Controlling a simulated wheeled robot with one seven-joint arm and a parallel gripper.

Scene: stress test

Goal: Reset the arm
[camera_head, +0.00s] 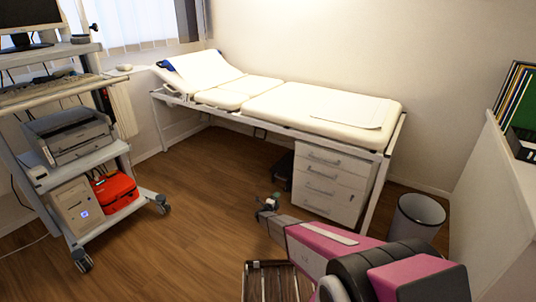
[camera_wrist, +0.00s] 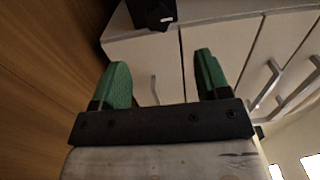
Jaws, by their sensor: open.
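My arm, with pink and black links, reaches up from the bottom right of the head view. My gripper (camera_head: 267,203) is at its far end, over the wood floor and in front of the white drawer cabinet (camera_head: 330,180). In the wrist view my gripper (camera_wrist: 163,82) shows two green fingertips set well apart. Nothing is between them. The cabinet's white fronts and handles (camera_wrist: 268,82) show beyond the fingers. A small black object (camera_wrist: 152,12) is at the top of that view; I cannot tell what it is.
An examination bed (camera_head: 270,95) stands along the wall. A trolley (camera_head: 85,155) with a printer, a computer and a red bag (camera_head: 115,192) is at left. A waste bin (camera_head: 418,215) and a white partition (camera_head: 490,190) are at right. A slatted wooden thing (camera_head: 268,282) is below my arm. Mid-left floor is clear.

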